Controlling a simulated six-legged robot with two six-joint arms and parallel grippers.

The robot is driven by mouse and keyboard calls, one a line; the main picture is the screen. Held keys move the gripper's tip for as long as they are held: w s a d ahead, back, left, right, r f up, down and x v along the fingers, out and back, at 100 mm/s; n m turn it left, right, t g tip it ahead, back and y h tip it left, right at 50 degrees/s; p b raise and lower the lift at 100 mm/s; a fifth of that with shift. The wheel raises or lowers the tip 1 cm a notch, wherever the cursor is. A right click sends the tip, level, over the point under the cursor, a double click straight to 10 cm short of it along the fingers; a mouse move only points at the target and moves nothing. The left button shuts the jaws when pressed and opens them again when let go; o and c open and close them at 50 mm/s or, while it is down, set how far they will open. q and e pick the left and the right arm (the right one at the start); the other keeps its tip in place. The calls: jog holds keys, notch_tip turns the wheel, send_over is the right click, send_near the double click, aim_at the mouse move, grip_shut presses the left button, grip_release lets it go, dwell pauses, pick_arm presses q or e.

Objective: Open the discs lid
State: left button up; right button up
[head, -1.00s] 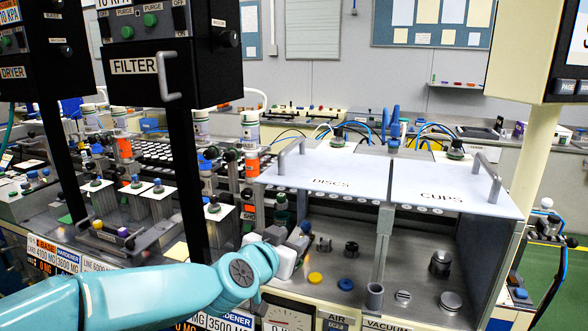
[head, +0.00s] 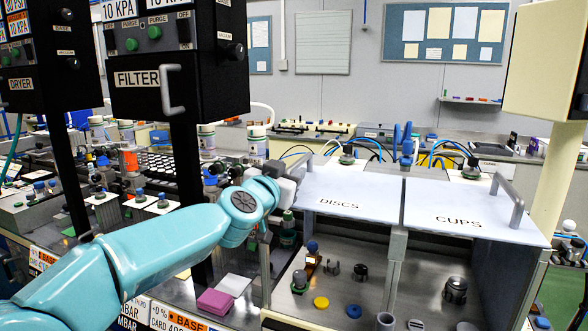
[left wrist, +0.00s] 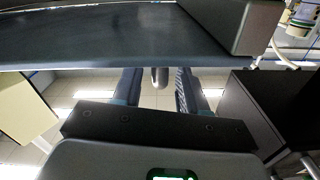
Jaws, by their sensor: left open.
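The discs lid (head: 352,188) is a pale panel marked DISCS. It lies level with the matching cups lid (head: 470,210) to its right. My left gripper (head: 290,174) is at the left edge of the discs lid, where its handle sits; the arm and gripper largely hide that handle. In the left wrist view the two fingers (left wrist: 158,82) are apart. A short grey rounded bar (left wrist: 160,77), which looks like the handle, shows between them. A dark flat panel (left wrist: 110,38) spans the top of that view. My right gripper is not in view.
Below the lids is an open-fronted bay with a yellow disc (head: 321,303), a blue disc (head: 354,311) and small metal parts. The black filter box (head: 178,60) on its post stands left of the lids. A pink block (head: 215,302) lies at front.

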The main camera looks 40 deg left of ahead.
pick_arm(q)
jog(key=x, duration=0.3)
jog(key=shift+w, duration=0.45)
jog(key=shift+s+a, duration=0.1)
jog(key=shift+c, duration=0.2)
